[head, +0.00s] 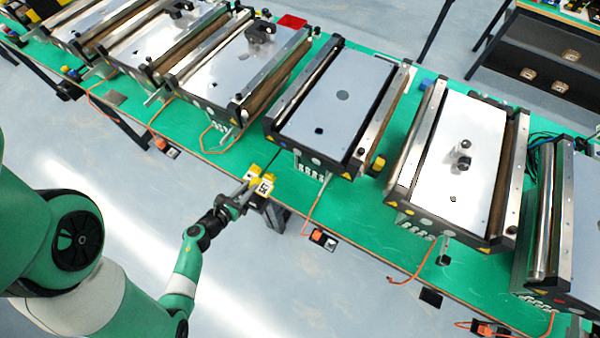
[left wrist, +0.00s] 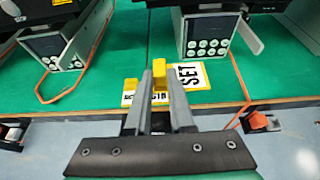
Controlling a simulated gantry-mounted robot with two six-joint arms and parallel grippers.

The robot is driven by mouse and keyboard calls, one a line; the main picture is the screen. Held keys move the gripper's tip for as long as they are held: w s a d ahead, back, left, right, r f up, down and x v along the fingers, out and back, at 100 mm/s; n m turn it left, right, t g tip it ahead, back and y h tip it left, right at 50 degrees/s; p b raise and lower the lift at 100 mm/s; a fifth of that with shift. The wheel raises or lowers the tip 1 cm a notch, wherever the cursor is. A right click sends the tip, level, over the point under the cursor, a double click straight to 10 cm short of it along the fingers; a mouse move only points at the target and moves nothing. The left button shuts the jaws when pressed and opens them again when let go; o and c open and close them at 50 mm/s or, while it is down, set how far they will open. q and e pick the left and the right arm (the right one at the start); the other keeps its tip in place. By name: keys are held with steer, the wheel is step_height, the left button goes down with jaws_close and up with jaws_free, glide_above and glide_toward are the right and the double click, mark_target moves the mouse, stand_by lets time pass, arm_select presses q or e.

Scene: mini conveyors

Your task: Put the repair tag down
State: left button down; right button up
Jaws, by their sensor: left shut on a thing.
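My left gripper (left wrist: 158,88) is shut on a yellow tag (left wrist: 158,72) that stands up between its fingertips. White faces with bold black lettering, one reading "SET" (left wrist: 188,75), show beside and behind the fingers; I cannot tell whether they all belong to one tag. In the head view the left gripper (head: 243,192) is at the front edge of the green bench, with yellow and white tag pieces (head: 265,185) at its tips. I cannot tell whether the held tag touches the bench top. My right gripper is not in view.
The green bench (head: 205,139) carries a row of mini conveyors, with a grey-topped one (head: 340,97) just behind the gripper. Orange cables (head: 313,205) hang over the front edge. A red tray (head: 292,21) lies at the back.

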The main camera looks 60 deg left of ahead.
arm_select(q)
steer(key=w+f+b, duration=0.3)
steer(key=w+f, duration=0.1)
steer(key=w, duration=0.4)
steer(key=b, duration=0.5)
glide_above(290, 192)
steer(key=s, duration=0.1)
step_height(290, 192, down, 5)
steer(key=shift+s+r, duration=0.1)
steer(key=shift+w+f, duration=0.2)
steer(key=shift+w, duration=0.1)
steer(key=shift+w+f+b, duration=0.2)
steer(key=shift+f+b, duration=0.8)
steer(key=shift+f, duration=0.1)
steer(key=shift+w+f+b, duration=0.2)
steer(key=shift+f+b, duration=0.8)
steer(key=shift+f, duration=0.05)
steer(key=c, duration=0.8)
jaws_free()
steer(key=shift+r, duration=0.1)
